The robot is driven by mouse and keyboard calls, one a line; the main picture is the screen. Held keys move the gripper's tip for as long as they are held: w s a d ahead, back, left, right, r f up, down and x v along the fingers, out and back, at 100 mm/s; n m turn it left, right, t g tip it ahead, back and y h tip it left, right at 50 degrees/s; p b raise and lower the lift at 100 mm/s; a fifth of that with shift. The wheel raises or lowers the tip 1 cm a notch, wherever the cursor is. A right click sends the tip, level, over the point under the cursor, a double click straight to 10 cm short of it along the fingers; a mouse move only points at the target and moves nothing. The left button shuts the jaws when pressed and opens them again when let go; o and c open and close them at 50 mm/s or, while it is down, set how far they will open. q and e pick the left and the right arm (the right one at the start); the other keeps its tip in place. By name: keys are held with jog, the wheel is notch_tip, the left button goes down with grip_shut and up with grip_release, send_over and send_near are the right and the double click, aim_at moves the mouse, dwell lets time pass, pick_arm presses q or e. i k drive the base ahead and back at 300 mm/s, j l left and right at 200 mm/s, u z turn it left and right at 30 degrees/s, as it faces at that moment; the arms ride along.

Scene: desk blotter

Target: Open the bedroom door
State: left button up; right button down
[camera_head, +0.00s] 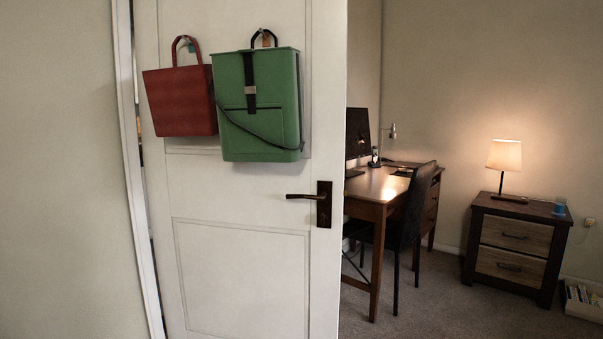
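The white bedroom door (252,210) stands ajar, with a room visible past its right edge. Its dark lever handle (304,196) on a dark plate sits near that right edge. A red bag (180,102) and a green bag (258,105) hang from hooks on the upper part of the door. Neither of my grippers is in view.
A plain wall (60,170) fills the left side. Beyond the door are a wooden desk (378,186), a dark chair (413,212) and a nightstand (515,245) with a lit lamp (505,156). Carpet (440,300) in front of them is clear.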

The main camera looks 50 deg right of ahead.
aim_at(236, 258)
jog(key=l+u, duration=0.8)
jog(key=u, duration=0.2)
